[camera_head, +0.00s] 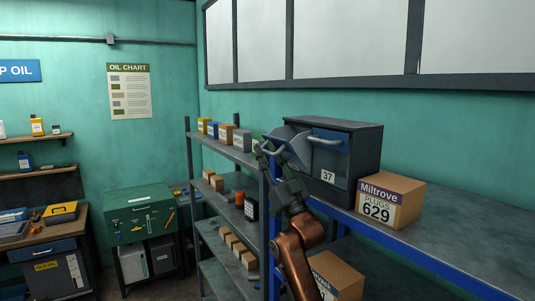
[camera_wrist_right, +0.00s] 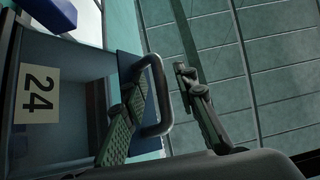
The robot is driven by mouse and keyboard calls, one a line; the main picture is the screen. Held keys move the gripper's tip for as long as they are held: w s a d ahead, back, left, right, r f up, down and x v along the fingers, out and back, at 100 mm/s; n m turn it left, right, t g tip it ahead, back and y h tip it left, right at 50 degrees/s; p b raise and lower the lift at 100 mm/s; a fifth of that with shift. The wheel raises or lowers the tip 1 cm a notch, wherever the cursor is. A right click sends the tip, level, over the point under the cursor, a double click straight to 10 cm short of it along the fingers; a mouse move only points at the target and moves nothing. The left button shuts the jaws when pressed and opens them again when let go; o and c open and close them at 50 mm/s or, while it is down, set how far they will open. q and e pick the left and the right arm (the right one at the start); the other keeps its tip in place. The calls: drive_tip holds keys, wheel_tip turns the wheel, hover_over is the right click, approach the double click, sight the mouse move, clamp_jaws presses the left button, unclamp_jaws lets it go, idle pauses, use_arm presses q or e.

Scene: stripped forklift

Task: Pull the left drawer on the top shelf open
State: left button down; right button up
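A dark two-drawer cabinet (camera_head: 345,150) stands on the top shelf. Its left drawer (camera_head: 283,133) appears to stick out from the cabinet front, partly hidden by my right gripper (camera_head: 271,154). In the right wrist view, the drawer front (camera_wrist_right: 55,105) bears the label 24 and a dark bar handle (camera_wrist_right: 158,95). My right gripper, also in the wrist view (camera_wrist_right: 160,112), has its fingers spread: one on the drawer side of the handle bar, the other apart on the outer side. Whether the near finger touches the bar is unclear. My left gripper is not in view.
The right drawer (camera_head: 327,158), labelled 37, is shut beside it. A Miltrove plugs box (camera_head: 389,200) stands to the right on the shelf (camera_head: 455,240). A lower rack (camera_head: 228,151) with several small boxes is at left. The shelf's right part is clear.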

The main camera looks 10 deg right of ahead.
drive_tip(key=shift+f, duration=0.1)
drive_tip(key=shift+s+d+f, duration=0.15)
drive_tip(key=shift+s+f, duration=0.05)
drive_tip(key=shift+f, duration=0.05)
drive_tip(key=v, duration=1.1)
drive_tip(key=shift+s, duration=0.1)
